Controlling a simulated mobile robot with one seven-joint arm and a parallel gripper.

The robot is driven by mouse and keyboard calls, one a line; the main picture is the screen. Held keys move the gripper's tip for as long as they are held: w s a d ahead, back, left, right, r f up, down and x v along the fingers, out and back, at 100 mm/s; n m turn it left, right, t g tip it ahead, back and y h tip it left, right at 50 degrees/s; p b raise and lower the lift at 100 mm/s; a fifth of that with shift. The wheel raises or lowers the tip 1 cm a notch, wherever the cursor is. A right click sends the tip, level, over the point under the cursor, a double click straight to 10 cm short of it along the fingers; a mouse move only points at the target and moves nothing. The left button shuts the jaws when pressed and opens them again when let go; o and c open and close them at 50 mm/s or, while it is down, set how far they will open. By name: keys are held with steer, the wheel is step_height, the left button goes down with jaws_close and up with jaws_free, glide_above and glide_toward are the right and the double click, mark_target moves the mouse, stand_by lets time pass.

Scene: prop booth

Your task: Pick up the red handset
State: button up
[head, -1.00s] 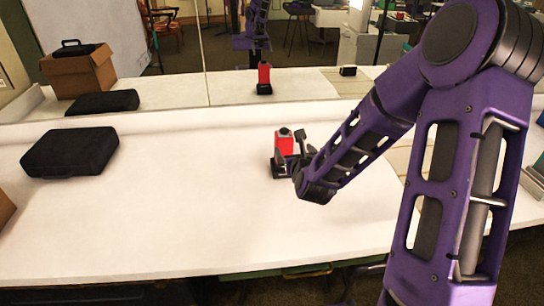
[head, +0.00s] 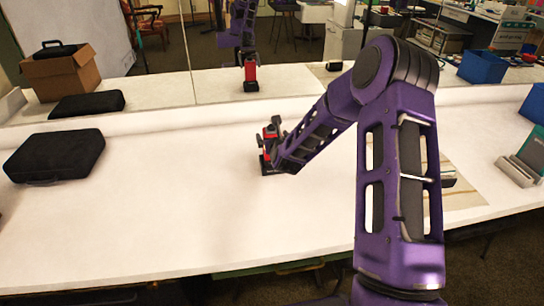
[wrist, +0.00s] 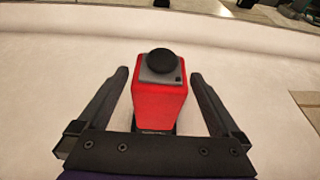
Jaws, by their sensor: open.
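The red handset (head: 267,134) stands on the white table in the head view, with a black base below it; my gripper and forearm partly cover it. In the wrist view the handset (wrist: 160,104) is upright, with a grey top plate and a round black knob. My gripper (wrist: 160,78) is open, with one finger on each side of the red body and a visible gap on both sides. In the head view my gripper (head: 272,130) is at the handset, small and partly hidden.
A black case (head: 54,156) lies at the left. A mirror behind the table repeats the case and handset. At right are a beige mat (head: 462,188), a small dark object (head: 447,178), a teal-and-grey item (head: 525,160) and a blue bin (head: 535,104). The front middle is clear.

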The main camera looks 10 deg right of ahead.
steer(key=x, duration=0.4)
steer(key=shift+f, duration=0.1)
steer(key=shift+c, duration=0.3)
jaws_close()
